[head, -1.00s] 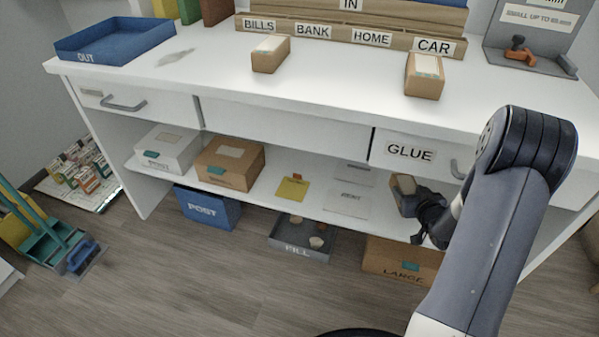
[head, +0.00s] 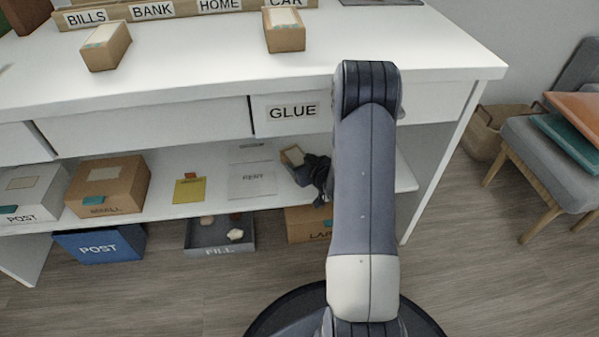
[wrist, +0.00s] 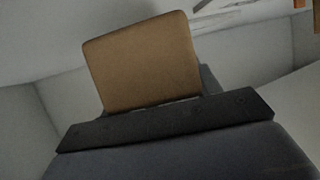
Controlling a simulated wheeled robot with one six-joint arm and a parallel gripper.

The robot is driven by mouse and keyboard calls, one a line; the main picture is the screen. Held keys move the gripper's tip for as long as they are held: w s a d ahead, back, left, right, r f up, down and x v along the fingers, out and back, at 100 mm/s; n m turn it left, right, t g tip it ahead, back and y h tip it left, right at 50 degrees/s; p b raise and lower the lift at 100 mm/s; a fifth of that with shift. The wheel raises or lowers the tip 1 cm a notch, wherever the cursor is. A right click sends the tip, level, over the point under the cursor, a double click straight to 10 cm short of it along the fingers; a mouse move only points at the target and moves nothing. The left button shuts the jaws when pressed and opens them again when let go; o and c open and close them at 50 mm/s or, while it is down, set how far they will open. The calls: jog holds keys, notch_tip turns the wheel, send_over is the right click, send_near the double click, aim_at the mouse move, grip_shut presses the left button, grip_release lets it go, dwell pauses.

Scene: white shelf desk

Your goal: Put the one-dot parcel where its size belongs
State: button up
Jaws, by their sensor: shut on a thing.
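My gripper (head: 312,172) is under the desk top, over the right part of the lower shelf. It is shut on a small brown parcel (head: 291,156), which also fills the middle of the wrist view (wrist: 145,62). No dots show on its visible faces. A brown box marked SMALL (head: 108,187) stands on the shelf at the left. A brown box (head: 306,224), its label partly hidden, stands on the floor below my gripper. Two more brown parcels stand on the desk top, one at the left (head: 106,47) and one in front of CAR (head: 284,32); their dots cannot be made out.
A white POST box (head: 30,192) stands on the shelf. A blue POST bin (head: 100,244) and a grey FILL tray (head: 219,238) stand on the floor. A yellow note (head: 188,191) and a RENT sheet (head: 252,181) lie on the shelf. A grey chair (head: 555,145) stands at the right.

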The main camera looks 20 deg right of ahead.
jog(key=shift+f+b, duration=0.45)
jog(key=shift+f, duration=0.85)
jog(key=shift+f, duration=0.1)
jog(key=o, duration=1.2)
jog(key=shift+s+r, duration=0.2)
jog(key=shift+r, duration=0.05)
jog(key=p+v, duration=0.4)
jog(key=v, duration=0.7)
jog(key=shift+s, duration=0.3)
